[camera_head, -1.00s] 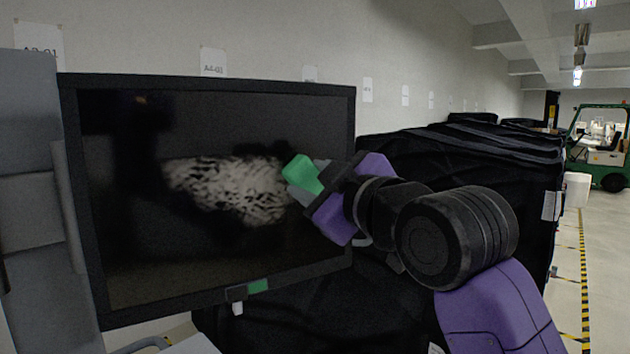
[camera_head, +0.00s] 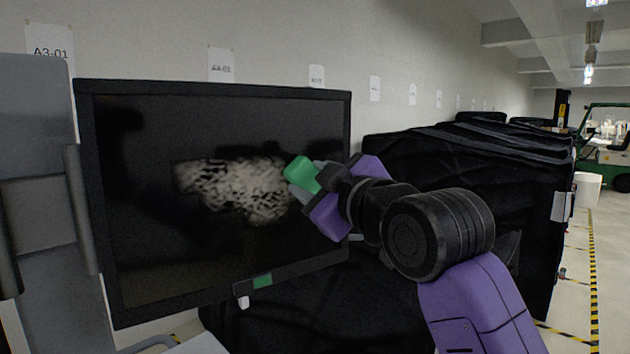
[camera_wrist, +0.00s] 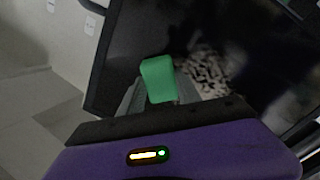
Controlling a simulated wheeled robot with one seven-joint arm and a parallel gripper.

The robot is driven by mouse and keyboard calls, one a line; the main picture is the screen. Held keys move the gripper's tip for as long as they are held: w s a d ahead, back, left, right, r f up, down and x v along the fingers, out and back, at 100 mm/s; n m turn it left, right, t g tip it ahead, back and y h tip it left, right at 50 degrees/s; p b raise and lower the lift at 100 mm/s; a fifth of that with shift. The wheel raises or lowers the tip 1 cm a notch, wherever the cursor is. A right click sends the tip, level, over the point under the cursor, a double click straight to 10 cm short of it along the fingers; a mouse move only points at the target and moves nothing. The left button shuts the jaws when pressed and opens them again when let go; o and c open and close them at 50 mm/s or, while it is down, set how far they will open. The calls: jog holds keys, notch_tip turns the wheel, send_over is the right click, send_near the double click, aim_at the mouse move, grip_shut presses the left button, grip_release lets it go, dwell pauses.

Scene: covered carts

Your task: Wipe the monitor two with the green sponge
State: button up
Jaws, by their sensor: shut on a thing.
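The monitor (camera_head: 140,260) is a large dark screen in a black frame at the left in the head view. A pale, mottled smear (camera_head: 235,187) covers the middle of its screen. My gripper (camera_head: 308,183) is shut on the green sponge (camera_head: 299,170) in front of the screen's right part, at the smear's right edge. In the wrist view the sponge (camera_wrist: 158,79) sticks out between the grey fingers, with the screen (camera_wrist: 128,60) and smear (camera_wrist: 205,72) behind it. I cannot tell whether the sponge touches the screen.
Carts under black covers (camera_head: 470,160) stand along the wall to the right. A grey upright panel (camera_head: 35,150) stands left of the monitor. A small green label (camera_head: 262,281) is on the monitor's lower edge. A green forklift (camera_head: 606,150) is far right on open floor.

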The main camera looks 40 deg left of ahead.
jog(key=shift+p+x, duration=0.45)
jog(key=shift+x, duration=1.2)
jog(key=shift+w+a, duration=0.2)
jog(key=shift+a, duration=0.4)
jog(key=shift+w+a+p, duration=0.3)
jog(key=shift+a+p, duration=0.1)
jog(key=shift+a, duration=0.1)
jog(key=shift+b+v, duration=0.8)
jog(key=shift+v, duration=3.2)
